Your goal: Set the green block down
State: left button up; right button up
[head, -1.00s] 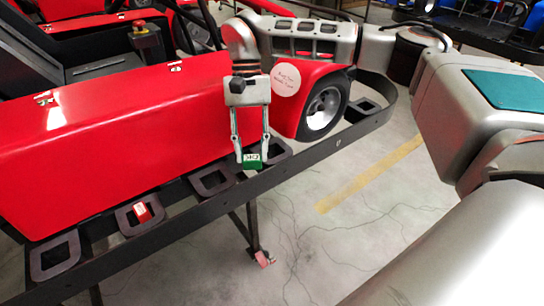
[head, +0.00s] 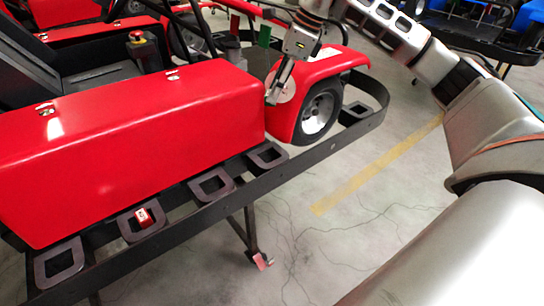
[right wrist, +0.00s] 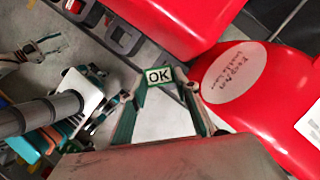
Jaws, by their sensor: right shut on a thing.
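The green block (right wrist: 158,76) has a white face reading "OK" and sits between the fingertips of my right gripper in the right wrist view. My right gripper (head: 270,96) is shut on it. In the head view the gripper is tilted over the front of the red kart (head: 130,145), beside its round pink label (head: 286,88). I cannot make out the block in the head view. My left gripper (right wrist: 58,44) shows at the left of the right wrist view, its fingers apart and empty; it is outside the head view.
Several dark square holders, such as this one (head: 194,187), line the black rail (head: 218,207) along the kart. A red block (head: 143,215) with a white label sits in one. The holder (head: 278,164) nearest the wheel (head: 318,113) looks empty. Floor right of the rail is clear.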

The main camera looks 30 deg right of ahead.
jog(key=shift+m, duration=0.3)
jog(key=f, duration=1.3)
jog(key=f+b, duration=0.1)
jog(key=f, duration=0.5)
jog(key=shift+d+f, duration=0.25)
jog(key=shift+f, duration=0.1)
jog(key=shift+f, duration=0.15)
jog(key=o, duration=0.6)
jog(key=shift+o, duration=0.2)
jog(key=v, duration=1.2)
